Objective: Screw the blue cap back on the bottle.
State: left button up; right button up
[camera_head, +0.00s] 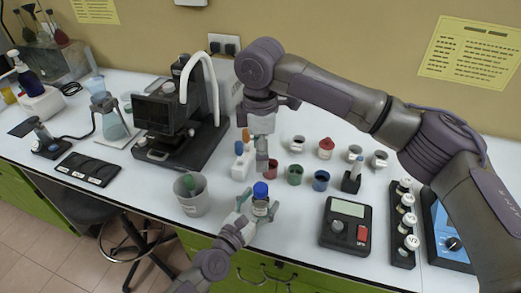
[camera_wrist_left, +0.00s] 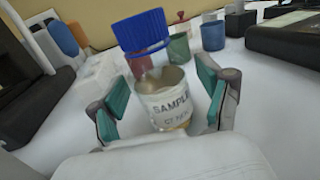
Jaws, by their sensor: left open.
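The sample bottle (camera_head: 261,208) with a white label stands near the front of the table. In the left wrist view the bottle (camera_wrist_left: 170,105) is between my left gripper's teal finger pads (camera_wrist_left: 165,100), which are open with gaps beside it. The blue cap (camera_head: 261,189) is over the bottle. In the left wrist view the cap (camera_wrist_left: 140,32) is above the label and shifted left; I cannot tell whether it touches the neck. My left gripper (camera_head: 257,208) reaches in from the front. My right gripper (camera_head: 262,168) points down just above the cap; its fingertips are unclear.
A grey beaker (camera_head: 190,197) stands left of the bottle. Red, green and blue cups (camera_head: 321,181) are behind and right. A scale (camera_head: 346,226) and a bottle rack (camera_head: 403,225) are at right, a microscope-like device (camera_head: 180,115) at back left.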

pick_arm(q)
jog(key=v, duration=1.2)
jog(key=shift+a+f, duration=0.1)
